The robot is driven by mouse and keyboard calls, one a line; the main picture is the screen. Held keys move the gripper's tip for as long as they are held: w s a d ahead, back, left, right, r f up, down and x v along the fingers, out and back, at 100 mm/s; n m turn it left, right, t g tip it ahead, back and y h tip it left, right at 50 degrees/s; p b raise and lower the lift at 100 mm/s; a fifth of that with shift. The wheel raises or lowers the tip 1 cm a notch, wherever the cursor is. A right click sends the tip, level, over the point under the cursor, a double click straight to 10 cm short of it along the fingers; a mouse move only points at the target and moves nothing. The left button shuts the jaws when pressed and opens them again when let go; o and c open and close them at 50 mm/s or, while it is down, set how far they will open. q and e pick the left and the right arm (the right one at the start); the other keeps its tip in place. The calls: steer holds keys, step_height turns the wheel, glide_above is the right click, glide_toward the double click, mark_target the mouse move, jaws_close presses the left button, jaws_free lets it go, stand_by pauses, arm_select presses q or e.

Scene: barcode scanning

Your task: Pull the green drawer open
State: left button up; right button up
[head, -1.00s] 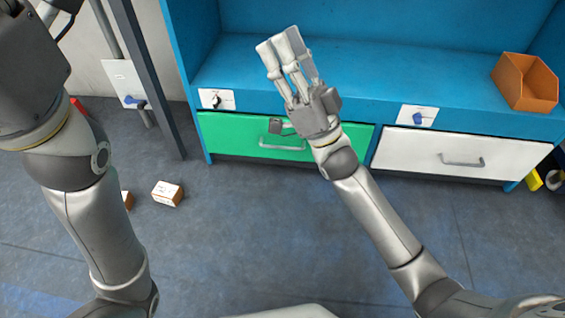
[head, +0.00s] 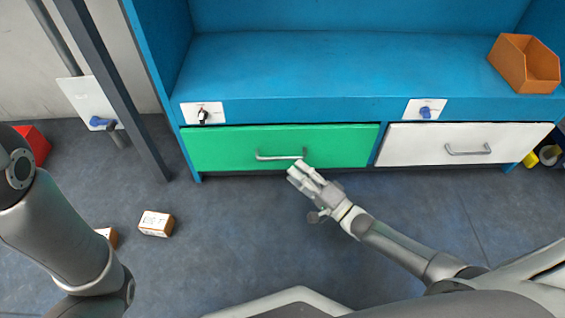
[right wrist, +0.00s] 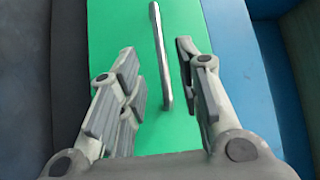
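The green drawer (head: 345,145) sits under the blue bench, to the left of the white drawer, and looks closed. Its silver bar handle (head: 279,156) is on its front. My right gripper (head: 299,171) is just below the right end of the handle in the head view. In the right wrist view the drawer front (right wrist: 115,25) fills the middle. There my right gripper's fingers (right wrist: 157,62) are spread apart, with the handle (right wrist: 159,50) showing in the gap between them, not gripped. My left arm is at the left edge of the head view; its gripper is out of frame.
A white drawer (head: 460,146) with its own handle is on the right. An orange bin (head: 522,65) stands on the blue bench (head: 320,65). Small boxes (head: 156,223) lie on the floor at left, near a dark post (head: 115,95). The floor before the green drawer is mostly clear.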

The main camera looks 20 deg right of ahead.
mark_target(274, 145)
steer(key=b+x, duration=0.2)
steer(key=x, duration=0.4)
steer(key=shift+c, duration=0.5)
jaws_close()
